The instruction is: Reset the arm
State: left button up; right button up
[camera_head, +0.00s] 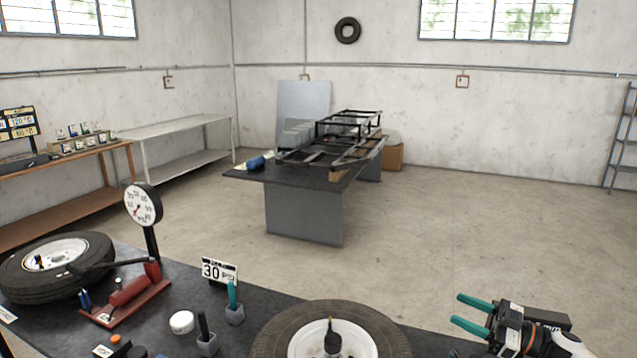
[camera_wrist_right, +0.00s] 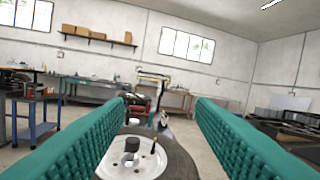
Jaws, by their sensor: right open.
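My right gripper (camera_head: 466,313) is at the lower right of the head view, raised at the right side of the dark table. Its two green fingers are apart with nothing between them. In the right wrist view the green fingers (camera_wrist_right: 160,115) frame the room, spread wide. A wheel with a white rim (camera_head: 330,340) lies flat on the table, left of the gripper; it also shows beyond the fingers in the wrist view (camera_wrist_right: 135,158). My left gripper is not seen in the head view.
A table with a black frame (camera_head: 330,140) stands further back. Open floor lies between.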

jog(key=a+f+m+t+h, duration=0.5)
jog(key=a+f, duration=0.2)
jog(key=a, duration=0.3)
jog(key=s+a+f+m+h, duration=0.4)
jog(key=s+f+h, duration=0.1)
jog(key=s+h, duration=0.2)
jog(key=s+d+f+m+g+h, duration=0.15)
jog(key=s+g, duration=0.45)
jog(key=s, duration=0.9)
jog(key=s+d+f+m+g+h, duration=0.1)
jog(key=s+d+f+g+h, duration=0.3)
jog(key=s, duration=1.1)
notch_tip(320, 180, down, 38)
jog(key=s+a+g+b, duration=0.1)
jog(key=a+g+b, duration=0.15)
jog(key=b, duration=1.15)
jog(key=s+d+f+b, duration=0.1)
jog(key=s+f+b, duration=0.5)
jog(key=f, duration=0.8)
jog(key=s+d+f+g+b, duration=0.1)
jog(key=s+d+f+b, duration=0.1)
jog(key=s+f+b, duration=0.4)
jog(key=s+f, duration=0.5)
jog(key=f, duration=0.4)
jog(key=shift+f+y, duration=0.25)
jog(key=shift+y, duration=0.1)
